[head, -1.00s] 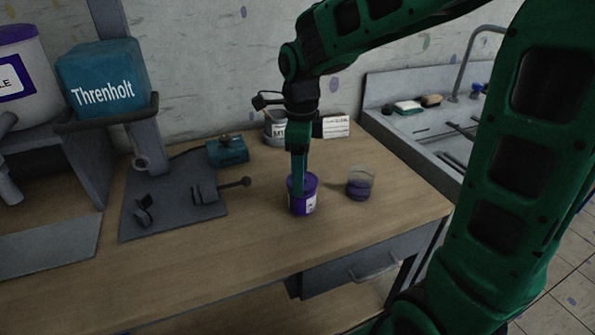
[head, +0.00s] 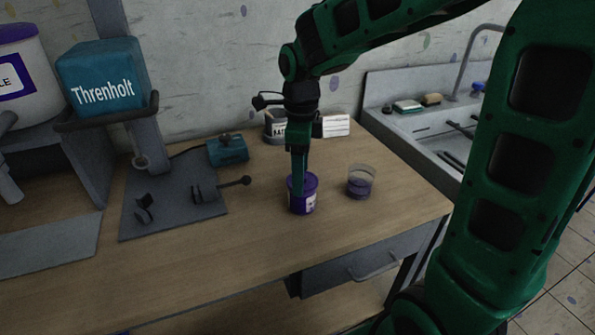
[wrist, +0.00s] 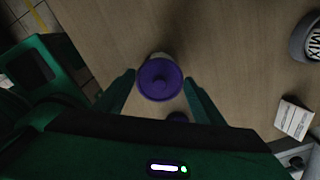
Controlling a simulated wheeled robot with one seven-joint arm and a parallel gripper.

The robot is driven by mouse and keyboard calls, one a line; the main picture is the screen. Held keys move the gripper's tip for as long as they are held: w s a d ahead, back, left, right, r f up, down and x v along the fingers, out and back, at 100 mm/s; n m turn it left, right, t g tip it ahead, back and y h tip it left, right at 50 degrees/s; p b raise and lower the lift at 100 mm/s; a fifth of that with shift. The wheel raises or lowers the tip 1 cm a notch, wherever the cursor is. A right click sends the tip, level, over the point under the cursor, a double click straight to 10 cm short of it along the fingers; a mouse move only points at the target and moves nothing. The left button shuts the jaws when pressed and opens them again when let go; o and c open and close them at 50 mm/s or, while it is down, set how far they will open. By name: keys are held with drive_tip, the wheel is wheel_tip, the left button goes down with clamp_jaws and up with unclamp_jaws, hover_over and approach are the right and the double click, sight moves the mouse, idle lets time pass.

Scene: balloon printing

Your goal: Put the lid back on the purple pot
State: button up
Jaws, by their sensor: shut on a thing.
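The purple pot (head: 309,204), with a white label, stands upright on the wooden bench. Its round purple lid (head: 312,180) is at the pot's mouth and looks level. In the wrist view the lid (wrist: 160,80) shows from above, with a small knob in the middle, and covers the mouth; a pale part of the pot shows past its edge. My gripper (head: 298,190) points down over the pot, its fingers either side of the lid, shut on it. A finger hides part of the pot in the head view. I cannot tell whether the lid is fully seated.
A clear cup (head: 361,183) with purple contents stands close right of the pot. Behind are a grey tub (head: 275,127) and a white card (head: 336,126). A dark plate (head: 175,212) with fixtures lies left, a sink (head: 400,140) right. The front bench is clear.

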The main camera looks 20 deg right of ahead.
drive_tip(key=o, duration=1.5)
drive_tip(key=shift+r, duration=3.5)
clamp_jaws()
